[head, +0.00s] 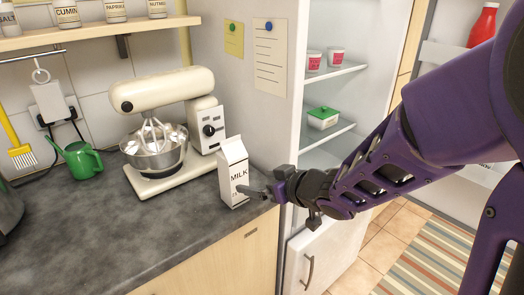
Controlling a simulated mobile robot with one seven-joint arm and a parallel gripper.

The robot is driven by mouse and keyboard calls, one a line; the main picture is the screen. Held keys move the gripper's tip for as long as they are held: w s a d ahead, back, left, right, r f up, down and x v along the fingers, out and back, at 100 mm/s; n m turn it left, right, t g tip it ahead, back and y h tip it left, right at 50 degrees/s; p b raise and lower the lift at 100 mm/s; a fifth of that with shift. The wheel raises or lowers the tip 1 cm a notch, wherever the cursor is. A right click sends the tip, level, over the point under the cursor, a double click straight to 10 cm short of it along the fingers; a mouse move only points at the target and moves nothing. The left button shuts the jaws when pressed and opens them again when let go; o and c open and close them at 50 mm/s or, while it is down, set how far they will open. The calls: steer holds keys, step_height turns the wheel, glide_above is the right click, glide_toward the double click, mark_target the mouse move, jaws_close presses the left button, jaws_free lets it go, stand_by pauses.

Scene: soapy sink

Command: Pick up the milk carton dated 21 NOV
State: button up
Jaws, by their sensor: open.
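A white milk carton (233,170) with a gabled top stands upright on the dark counter, right of the mixer. Its front reads "MILK", with small print below that starts with what looks like a 2; the rest of the date cannot be read, as my gripper covers part of it. My gripper (255,192) reaches in from the right, with its fingers open at the carton's lower right front. It overlaps the carton in the picture; whether it touches the carton, I cannot tell. No other milk carton shows.
A cream stand mixer (165,95) with a steel bowl (155,152) stands close left of the carton. A green watering can (80,160) is farther left. The open fridge (330,130) is on the right, holding two cups and a green-lidded box (323,118). The front counter is clear.

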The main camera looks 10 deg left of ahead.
mark_target(239, 179)
steer(key=b+x, duration=0.1)
steer(key=x, duration=0.5)
steer(key=shift+w+a+f, duration=0.15)
steer(key=shift+a, duration=0.1)
steer(key=b+x, duration=0.1)
steer(key=x, duration=0.3)
steer(key=shift+a, duration=0.2)
steer(key=shift+w+a+f, duration=0.15)
steer(key=shift+w+a, duration=0.1)
steer(key=shift+a, duration=0.1)
jaws_close()
